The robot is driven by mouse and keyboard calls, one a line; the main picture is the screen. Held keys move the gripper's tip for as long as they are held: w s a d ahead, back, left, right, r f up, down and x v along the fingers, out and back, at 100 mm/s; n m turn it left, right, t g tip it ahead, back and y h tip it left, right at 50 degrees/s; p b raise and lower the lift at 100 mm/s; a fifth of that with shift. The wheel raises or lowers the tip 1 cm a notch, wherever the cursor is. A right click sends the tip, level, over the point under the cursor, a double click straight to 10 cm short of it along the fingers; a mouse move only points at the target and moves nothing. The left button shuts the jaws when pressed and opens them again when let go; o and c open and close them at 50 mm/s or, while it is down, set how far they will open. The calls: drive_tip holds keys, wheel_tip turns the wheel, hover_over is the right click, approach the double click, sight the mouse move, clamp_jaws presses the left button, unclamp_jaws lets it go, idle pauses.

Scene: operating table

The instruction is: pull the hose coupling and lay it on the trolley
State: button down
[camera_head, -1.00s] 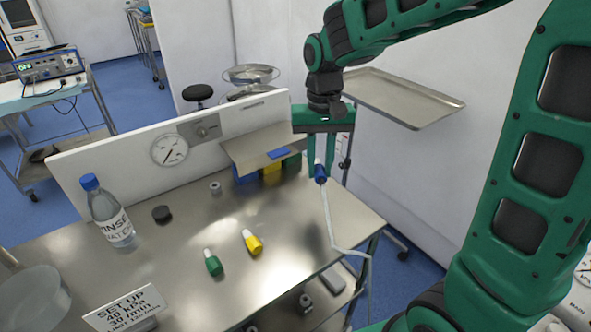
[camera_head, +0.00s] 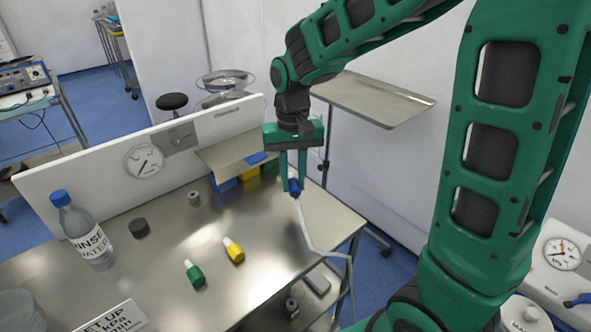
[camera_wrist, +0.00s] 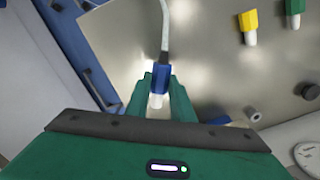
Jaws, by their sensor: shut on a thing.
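My gripper (camera_head: 293,187) is shut on the blue hose coupling (camera_head: 295,186), above the right end of the steel trolley top (camera_head: 262,235). In the wrist view the coupling (camera_wrist: 160,78) sits between the fingertips, its white end toward the palm. A pale hose (camera_head: 305,228) hangs from it and runs over the trolley's right edge. A green coupling (camera_head: 194,274) and a yellow coupling (camera_head: 233,250) lie loose on the trolley top.
A white panel with a gauge (camera_head: 145,160) stands along the back, beside a small shelf over coloured blocks (camera_head: 249,174). A rinse water bottle (camera_head: 82,230), a black cap (camera_head: 138,228), a grey ring (camera_head: 194,198) and a set-up sign (camera_head: 112,320) stand on the trolley. Its front middle is clear.

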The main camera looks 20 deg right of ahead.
drive_tip(key=shift+f, duration=2.75)
drive_tip(key=c, duration=1.5)
unclamp_jaws()
drive_tip(key=shift+o, duration=0.2)
drive_tip(key=shift+r, duration=0.1)
drive_tip(key=r, duration=1)
drive_tip(key=shift+w+d+r, duration=0.1)
drive_tip(key=shift+w+r, duration=0.2)
drive_tip(key=shift+w, duration=0.05)
